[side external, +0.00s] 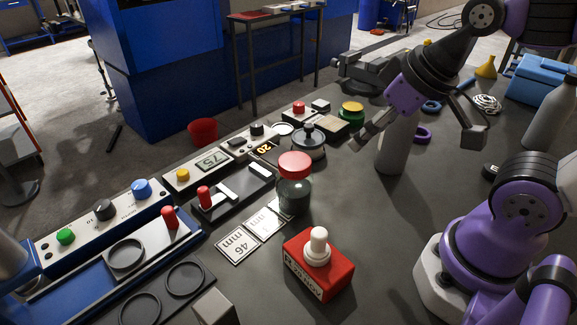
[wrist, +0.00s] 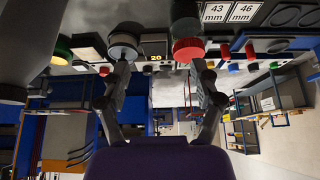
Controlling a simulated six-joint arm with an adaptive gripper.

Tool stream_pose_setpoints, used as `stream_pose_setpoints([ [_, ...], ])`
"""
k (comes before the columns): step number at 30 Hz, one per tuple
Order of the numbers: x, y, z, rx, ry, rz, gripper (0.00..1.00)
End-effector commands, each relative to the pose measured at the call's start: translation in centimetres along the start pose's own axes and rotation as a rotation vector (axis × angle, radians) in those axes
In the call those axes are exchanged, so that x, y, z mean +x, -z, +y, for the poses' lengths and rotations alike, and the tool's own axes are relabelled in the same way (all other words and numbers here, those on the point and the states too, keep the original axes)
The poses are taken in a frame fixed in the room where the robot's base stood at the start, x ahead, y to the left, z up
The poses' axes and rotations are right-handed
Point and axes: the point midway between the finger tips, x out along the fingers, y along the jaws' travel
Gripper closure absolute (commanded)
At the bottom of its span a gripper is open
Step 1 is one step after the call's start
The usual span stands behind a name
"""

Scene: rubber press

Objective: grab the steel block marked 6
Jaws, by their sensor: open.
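A plain grey block (side external: 213,309) stands at the bottom edge of the side view, partly cut off by the frame. No 6 is readable on it, and I cannot tell if it is the steel block marked 6. My gripper (side external: 424,138) is open and empty, above the right rear part of the bench, well away from that block. In the wrist view my gripper (wrist: 165,78) has its two fingers spread, with nothing between them. No block marked 6 can be made out in the wrist view.
A red-lidded jar (side external: 294,184), a red box with a white knob (side external: 318,268) and mm cards (side external: 236,246) lie mid-bench. A grey bottle (side external: 393,148) stands by my gripper. Control panels (side external: 105,225) line the left edge. Bare bench lies right of the jar.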

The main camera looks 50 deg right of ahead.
Motion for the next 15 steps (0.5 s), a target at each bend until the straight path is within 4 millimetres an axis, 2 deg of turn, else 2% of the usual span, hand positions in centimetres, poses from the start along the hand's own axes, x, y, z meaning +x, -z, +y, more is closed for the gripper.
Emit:
stream_pose_setpoints([
  [11, 0.0, 0.1, -0.1, -0.001, 0.004, -0.003, 0.17],
  [15, 0.0, 1.7, -2.1, -0.003, 0.041, -0.054, 0.17],
])
